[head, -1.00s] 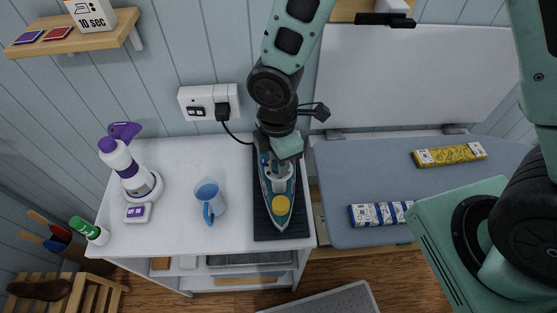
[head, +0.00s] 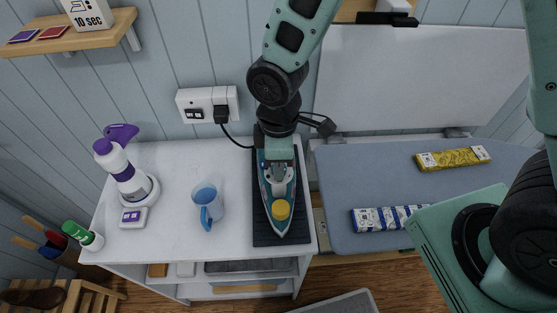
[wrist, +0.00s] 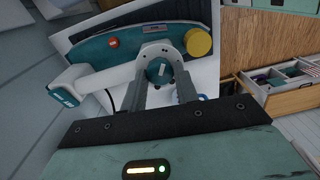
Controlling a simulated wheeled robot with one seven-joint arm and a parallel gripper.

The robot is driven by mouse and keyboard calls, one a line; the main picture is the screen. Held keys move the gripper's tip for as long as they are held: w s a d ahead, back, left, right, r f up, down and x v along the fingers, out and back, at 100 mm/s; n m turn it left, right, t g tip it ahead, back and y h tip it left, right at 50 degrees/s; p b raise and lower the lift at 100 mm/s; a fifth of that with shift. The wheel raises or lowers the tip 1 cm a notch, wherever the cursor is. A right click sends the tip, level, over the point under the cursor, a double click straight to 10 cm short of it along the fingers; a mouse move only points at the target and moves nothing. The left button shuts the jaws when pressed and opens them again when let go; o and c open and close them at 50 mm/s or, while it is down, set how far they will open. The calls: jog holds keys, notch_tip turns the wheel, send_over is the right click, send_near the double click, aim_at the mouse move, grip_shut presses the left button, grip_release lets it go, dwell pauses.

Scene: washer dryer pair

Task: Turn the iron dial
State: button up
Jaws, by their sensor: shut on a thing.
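The teal and white iron (head: 277,200) rests on a dark ribbed mat (head: 295,232) on the white cabinet top. It has a yellow round cap (head: 281,209) toward its front end, which also shows in the wrist view (wrist: 199,42). In the wrist view the iron's round dark dial (wrist: 160,70) with a pale pointer line sits between the fingertips of my gripper (wrist: 160,84). The fingers are closed around the dial, one on each side. In the head view my gripper (head: 279,160) is over the rear part of the iron and hides some of it.
A wall socket (head: 207,104) is behind. To the right, the blue ironing board (head: 385,180) holds a yellow box (head: 453,158) and a blue-white box (head: 385,218).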

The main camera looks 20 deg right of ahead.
jog(key=o, duration=1)
jog(key=shift+r, duration=0.1)
jog(key=r, duration=0.5)
jog(key=r+b, duration=0.1)
jog(key=r, duration=1.1)
jog(key=shift+w+d+r+b, duration=0.1)
jog(key=shift+w+b, duration=0.25)
jog(key=s+d+f+m+b, duration=0.1)
jog(key=s+f+m, duration=0.1)
jog(key=s, duration=0.2)
jog(key=s+d+f+m+b, duration=0.1)
jog(key=s+f+m, duration=0.2)
jog(key=s, duration=0.1)
jog(key=s+d+f+m+b, duration=0.2)
jog(key=s+f, duration=0.1)
jog(key=s, duration=0.2)
jog(key=shift+s+y, duration=0.1)
jog(key=shift+y, duration=0.2)
